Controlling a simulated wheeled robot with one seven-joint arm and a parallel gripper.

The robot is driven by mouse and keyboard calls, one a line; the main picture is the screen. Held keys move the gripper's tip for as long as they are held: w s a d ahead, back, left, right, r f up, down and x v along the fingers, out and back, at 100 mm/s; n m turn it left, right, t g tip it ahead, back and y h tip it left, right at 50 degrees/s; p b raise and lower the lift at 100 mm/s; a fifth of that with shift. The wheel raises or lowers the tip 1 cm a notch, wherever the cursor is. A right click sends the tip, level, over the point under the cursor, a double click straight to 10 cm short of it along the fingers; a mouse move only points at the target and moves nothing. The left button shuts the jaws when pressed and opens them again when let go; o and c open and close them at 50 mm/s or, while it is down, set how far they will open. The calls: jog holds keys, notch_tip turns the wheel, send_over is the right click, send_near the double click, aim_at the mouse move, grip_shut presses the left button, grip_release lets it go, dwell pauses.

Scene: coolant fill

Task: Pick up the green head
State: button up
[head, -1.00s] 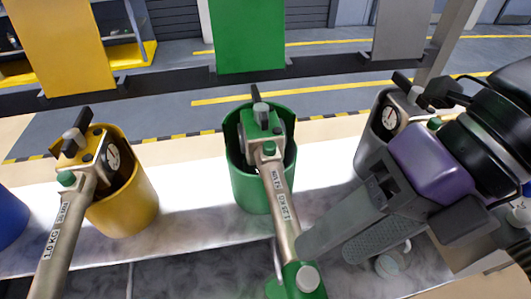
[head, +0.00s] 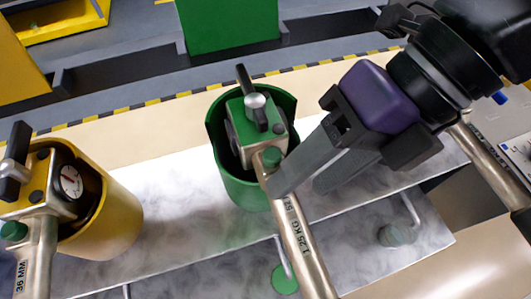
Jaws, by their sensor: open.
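The green head (head: 249,125) sits in the green cup-shaped holder (head: 243,187), with its black lever on top and a metal tube running down towards the front. The far side of the head's gauge is hidden.
A yellow head (head: 40,190) with a gauge rests in a yellow holder (head: 112,212) at the left. A green panel (head: 228,22) stands behind. The pale shelf (head: 170,190) is clear between the two holders. Another metal tube (head: 490,165) lies at the right.

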aim_at(292, 195)
jog(key=x, duration=0.5)
jog(key=shift+s+a+f, duration=0.1)
jog(key=shift+s+f, duration=0.1)
jog(key=shift+f, duration=0.1)
grip_shut()
jog(key=shift+r, duration=0.1)
dwell(1.0)
